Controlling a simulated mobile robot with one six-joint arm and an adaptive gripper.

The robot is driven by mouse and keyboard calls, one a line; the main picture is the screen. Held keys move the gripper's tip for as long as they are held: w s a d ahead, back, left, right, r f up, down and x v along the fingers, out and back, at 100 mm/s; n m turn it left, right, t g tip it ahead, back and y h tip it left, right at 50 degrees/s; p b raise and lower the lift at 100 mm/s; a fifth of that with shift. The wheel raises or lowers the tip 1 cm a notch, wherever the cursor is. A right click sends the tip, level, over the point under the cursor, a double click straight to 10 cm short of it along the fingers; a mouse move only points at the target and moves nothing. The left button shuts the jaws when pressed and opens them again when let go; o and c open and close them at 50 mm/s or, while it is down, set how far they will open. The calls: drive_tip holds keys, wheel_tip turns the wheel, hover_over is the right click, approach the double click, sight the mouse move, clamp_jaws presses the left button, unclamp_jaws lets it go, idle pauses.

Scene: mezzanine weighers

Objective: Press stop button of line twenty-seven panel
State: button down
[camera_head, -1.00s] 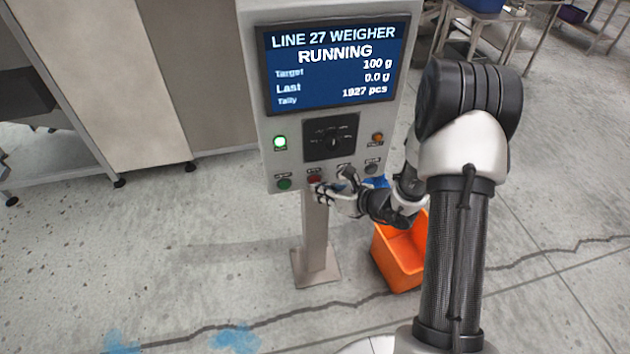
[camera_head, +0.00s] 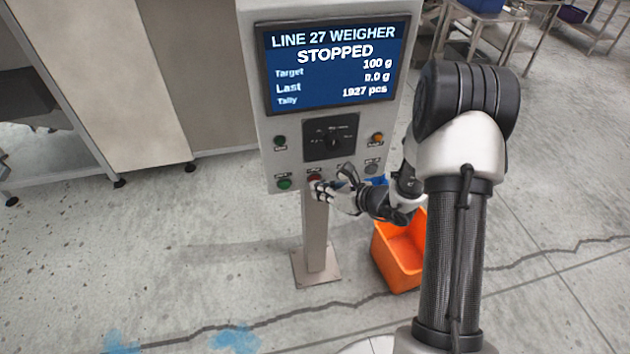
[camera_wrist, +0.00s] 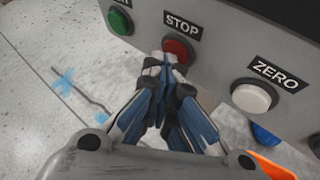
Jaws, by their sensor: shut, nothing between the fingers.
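The line 27 weigher panel (camera_head: 263,150) stands on a post, and its screen (camera_head: 333,65) reads "LINE 27 WEIGHER" and "STOPPED". The red stop button (camera_head: 314,178) is on its bottom row; in the wrist view the red button (camera_wrist: 177,49) sits under a "STOP" label. My gripper (camera_head: 318,186) is shut and empty, with its fingertips (camera_wrist: 163,62) at the red button's lower edge. They look to be touching it, and they hide part of it. The lamp (camera_head: 280,142) at the panel's left is dark.
A green button (camera_wrist: 120,21) lies left of the stop button and a white "ZERO" button (camera_wrist: 250,98) right of it. An orange bin (camera_head: 399,262) stands on the floor by the post (camera_head: 315,236).

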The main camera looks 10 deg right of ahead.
drive_tip(key=shift+s, duration=0.8)
drive_tip(key=s+b, duration=0.1)
drive_tip(key=s, duration=0.4)
idle(0.9)
